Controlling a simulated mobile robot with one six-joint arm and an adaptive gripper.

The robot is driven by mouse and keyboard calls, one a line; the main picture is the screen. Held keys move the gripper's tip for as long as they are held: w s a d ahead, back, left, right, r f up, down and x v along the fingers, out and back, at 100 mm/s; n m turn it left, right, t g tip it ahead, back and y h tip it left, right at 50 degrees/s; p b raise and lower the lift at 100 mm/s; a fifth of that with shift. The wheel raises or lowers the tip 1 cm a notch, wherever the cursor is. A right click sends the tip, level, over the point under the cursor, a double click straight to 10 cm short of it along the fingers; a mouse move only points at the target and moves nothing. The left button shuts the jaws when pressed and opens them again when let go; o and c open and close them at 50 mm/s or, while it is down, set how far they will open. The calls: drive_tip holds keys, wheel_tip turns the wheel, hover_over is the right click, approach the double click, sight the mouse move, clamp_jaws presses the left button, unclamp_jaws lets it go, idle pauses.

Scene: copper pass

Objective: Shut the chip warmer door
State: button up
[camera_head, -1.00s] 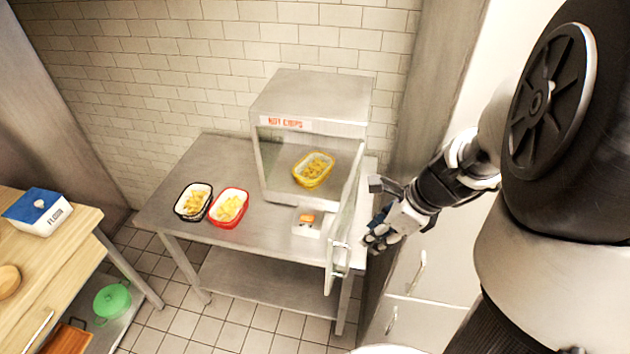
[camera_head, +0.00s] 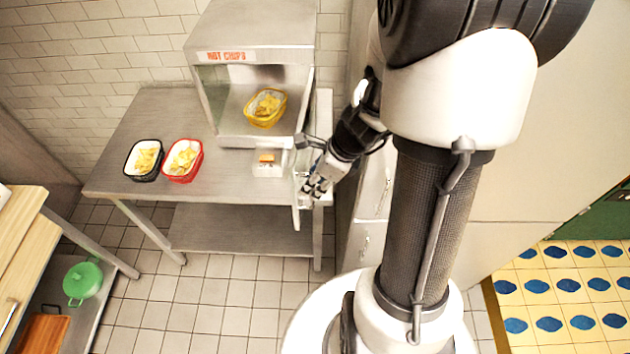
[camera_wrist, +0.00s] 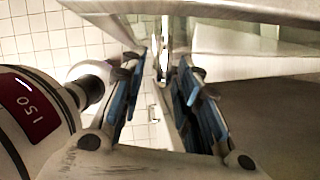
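The chip warmer (camera_head: 252,75), a steel cabinet marked "HOT CHIPS", stands on a steel table. Its glass door (camera_head: 297,212) is open, hinged at the right and sticking out over the table's front edge, seen nearly edge-on. A yellow basket of chips (camera_head: 266,107) is inside the warmer. My gripper (camera_head: 309,188) is at the door's right side, near its front end. In the wrist view, the blue-padded fingers (camera_wrist: 160,88) stand apart, with a thin upright metal part beyond them. I cannot tell whether they touch the door.
A small white box with an orange top (camera_head: 267,166) sits on the table before the warmer, near the door. Black (camera_head: 144,160) and red (camera_head: 183,160) chip baskets are further left. A pale cabinet stands right of the table. Tiled floor in front is clear.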

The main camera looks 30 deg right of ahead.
drive_tip(key=shift+c, duration=0.5)
clamp_jaws()
